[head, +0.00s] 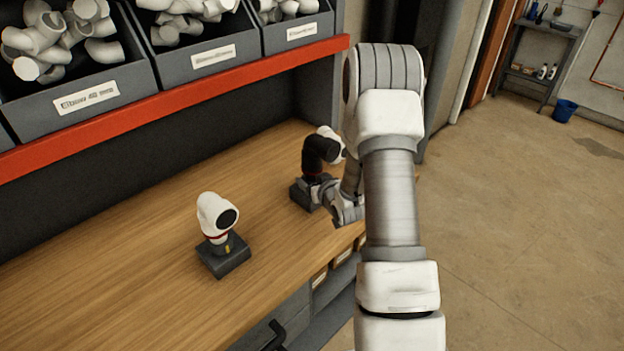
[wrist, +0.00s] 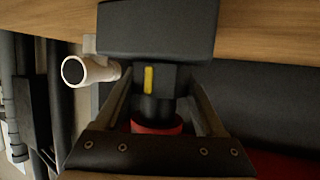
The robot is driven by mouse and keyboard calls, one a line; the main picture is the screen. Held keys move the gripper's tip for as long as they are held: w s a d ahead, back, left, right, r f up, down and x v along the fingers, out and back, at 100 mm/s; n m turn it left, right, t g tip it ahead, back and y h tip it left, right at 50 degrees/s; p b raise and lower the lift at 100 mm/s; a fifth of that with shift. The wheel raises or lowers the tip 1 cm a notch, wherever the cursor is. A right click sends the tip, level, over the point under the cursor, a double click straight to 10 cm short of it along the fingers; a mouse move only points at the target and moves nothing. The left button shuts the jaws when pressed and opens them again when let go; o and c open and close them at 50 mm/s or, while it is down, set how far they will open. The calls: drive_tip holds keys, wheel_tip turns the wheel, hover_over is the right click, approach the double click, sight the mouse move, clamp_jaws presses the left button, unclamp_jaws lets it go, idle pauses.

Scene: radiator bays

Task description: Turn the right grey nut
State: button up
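Two pipe fittings stand on a wooden bench in the head view. The right fitting (head: 321,152) has a black elbow with a white end, on a dark base. My gripper (head: 318,188) is low beside it and hides its nut there. In the wrist view, upside down, the dark grey nut (wrist: 163,78) with a yellow mark sits between the base block (wrist: 158,28) and a red ring (wrist: 157,126). The fingers of my gripper (wrist: 161,76) flank the nut on both sides; whether they press on it is unclear. The left fitting (head: 217,214) has a white elbow and a yellow-marked nut (head: 227,246).
Grey bins (head: 208,58) of white elbows stand on a red-edged shelf (head: 180,110) above the bench back. The bench top (head: 120,275) is clear around the left fitting. Drawers are under the bench's front edge. Open floor (head: 530,220) lies to the right.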

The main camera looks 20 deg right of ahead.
drive_tip(key=c, duration=0.6)
